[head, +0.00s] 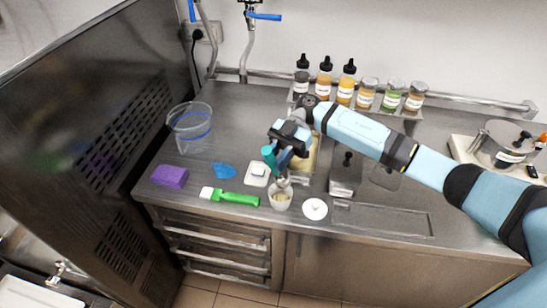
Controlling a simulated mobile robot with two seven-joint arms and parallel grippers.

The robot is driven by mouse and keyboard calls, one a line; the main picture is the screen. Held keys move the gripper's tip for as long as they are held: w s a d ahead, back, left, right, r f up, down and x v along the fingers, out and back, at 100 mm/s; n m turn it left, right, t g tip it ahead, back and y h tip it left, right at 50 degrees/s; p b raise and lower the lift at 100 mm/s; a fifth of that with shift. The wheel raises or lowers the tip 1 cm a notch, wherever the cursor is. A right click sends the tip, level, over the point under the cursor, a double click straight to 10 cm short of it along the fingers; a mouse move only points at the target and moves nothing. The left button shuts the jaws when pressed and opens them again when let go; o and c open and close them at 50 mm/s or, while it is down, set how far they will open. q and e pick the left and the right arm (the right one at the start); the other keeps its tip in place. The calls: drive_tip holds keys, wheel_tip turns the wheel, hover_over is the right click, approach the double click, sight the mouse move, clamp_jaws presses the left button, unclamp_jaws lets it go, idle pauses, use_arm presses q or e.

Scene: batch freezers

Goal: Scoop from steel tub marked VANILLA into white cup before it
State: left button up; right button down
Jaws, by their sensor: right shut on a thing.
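My right gripper (287,153) reaches in from the right and is shut on a scoop with a teal handle (268,157). The scoop's metal head (282,182) points down just above a white cup (281,201) near the counter's front edge. Something pale yellow shows in the cup; whether the scoop touches it I cannot tell. Behind the cup, partly hidden by my gripper, is an open steel tub with cream-coloured contents (312,160). Its marking cannot be read. My left gripper is not in view.
A covered steel tub (346,172) stands to the right. A white lid (315,209) lies beside the cup. A green-handled tool (236,198), blue cloth (223,170), purple sponge (170,176) and clear container (188,130) are left. Bottles (325,80) line the back.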

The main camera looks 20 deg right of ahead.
drive_tip(key=shift+s+a+f+t+h, duration=0.1)
drive_tip(key=shift+s+a+t+h, duration=0.2)
drive_tip(key=shift+h, duration=0.1)
drive_tip(key=s+a+f+t+h+b, duration=0.1)
drive_tip(key=s+a+f+t+h, duration=0.3)
drive_tip(key=h, duration=0.5)
drive_tip(key=a+f+t, duration=0.1)
drive_tip(key=a+t, duration=0.1)
drive_tip(key=a, duration=0.1)
drive_tip(key=shift+f+h, duration=0.4)
drive_tip(key=shift+s, duration=0.1)
